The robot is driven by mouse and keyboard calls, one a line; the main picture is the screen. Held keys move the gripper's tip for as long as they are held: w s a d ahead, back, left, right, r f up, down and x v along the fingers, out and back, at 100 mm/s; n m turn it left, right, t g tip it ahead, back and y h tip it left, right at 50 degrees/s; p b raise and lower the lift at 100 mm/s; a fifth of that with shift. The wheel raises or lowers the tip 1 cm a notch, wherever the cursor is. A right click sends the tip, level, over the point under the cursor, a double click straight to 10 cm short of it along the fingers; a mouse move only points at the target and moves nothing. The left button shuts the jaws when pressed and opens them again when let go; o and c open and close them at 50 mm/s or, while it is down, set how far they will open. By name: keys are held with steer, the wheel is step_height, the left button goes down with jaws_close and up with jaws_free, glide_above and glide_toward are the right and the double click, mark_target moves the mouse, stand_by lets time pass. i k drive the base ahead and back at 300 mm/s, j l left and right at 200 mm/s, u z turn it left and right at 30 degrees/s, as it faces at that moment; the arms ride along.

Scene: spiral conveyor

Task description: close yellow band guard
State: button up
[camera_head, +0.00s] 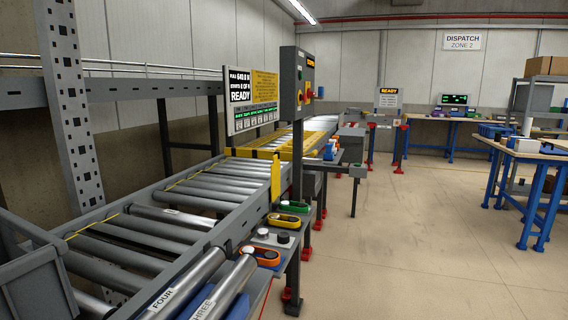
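A yellow frame (285,146) of bars lies over the far part of the roller conveyor (190,202). An upright yellow plate (275,178) stands at the conveyor's right side rail, nearer to me. I cannot tell which of these yellow parts is the band guard, nor whether either is open or closed. My gripper is not in view.
Loose rollers marked FOUR (172,291) and THREE (219,296) lie in front. A side shelf holds orange (262,255), yellow (284,219) and green (295,206) oval items. A status screen (252,100) stands behind. The floor (410,230) at right is clear.

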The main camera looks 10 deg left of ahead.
mark_target(275, 168)
steer(key=i+l+u, duration=0.5)
steer(key=i, duration=0.45)
steer(key=i+l+u, duration=0.5)
steer(key=i+l, duration=0.15)
steer(key=i, duration=0.25)
steer(key=i+l+u, duration=0.5)
steer(key=i+l, duration=0.2)
steer(key=l, duration=0.4)
